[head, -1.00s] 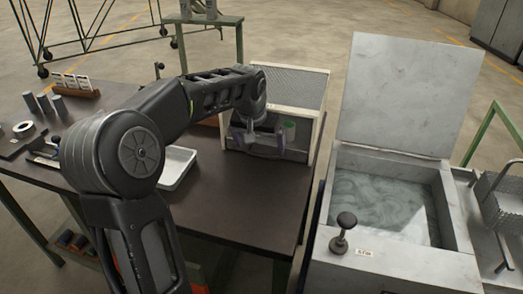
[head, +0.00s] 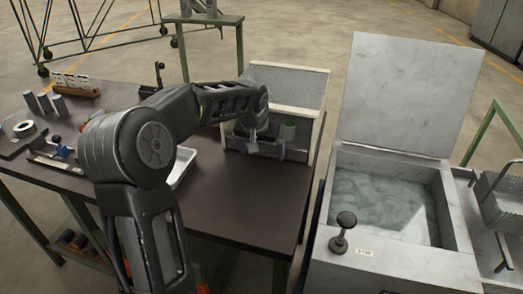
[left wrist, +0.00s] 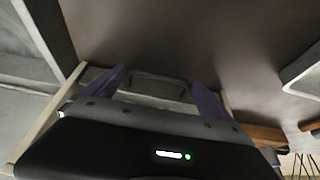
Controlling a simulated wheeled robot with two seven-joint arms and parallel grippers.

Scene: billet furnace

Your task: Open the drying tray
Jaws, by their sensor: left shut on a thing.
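The drying tray unit (head: 318,130) is a pale-framed box with a mesh panel, standing at the right end of the dark table. My left gripper (head: 265,146) is at its near front side, and my forearm reaches over the table to it. In the left wrist view, the two purple fingers of my left gripper (left wrist: 160,84) stand apart, with a dark bar-like handle (left wrist: 157,88) between them. The left gripper is shut on this handle. The exact finger contact is hard to make out. My right gripper is not in view.
A white shallow tray (head: 183,165) lies on the dark table (head: 250,205), partly behind my arm. A tank of cloudy liquid (head: 380,205) with a raised lid and a black knob (head: 346,220) stands to the right. The table's front right is clear.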

